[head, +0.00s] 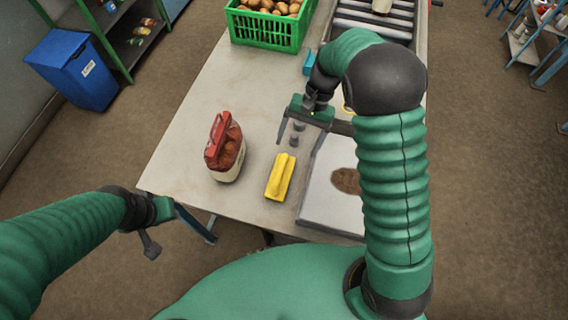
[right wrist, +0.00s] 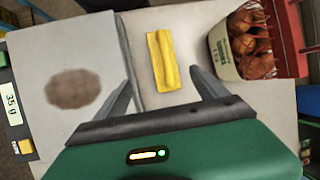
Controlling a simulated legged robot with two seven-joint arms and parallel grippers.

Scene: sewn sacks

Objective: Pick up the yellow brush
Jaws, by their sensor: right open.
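The yellow brush (head: 281,178) lies flat on the pale table (head: 185,150), near its front edge, between a red-topped sack and a metal plate. My right gripper (head: 297,148) is open and empty, above and behind the brush in the head view. In the right wrist view the brush (right wrist: 163,60) shows beyond the gap between the open fingers (right wrist: 160,82), apart from both. My left gripper (head: 182,222) hangs off the table's front left corner; its jaw opening is unclear.
The sack of brown produce (head: 226,150) stands left of the brush. The metal plate (head: 325,190) with a brown patch (head: 346,181) lies to its right. A green crate (head: 268,30) and rollers (head: 372,20) are at the back.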

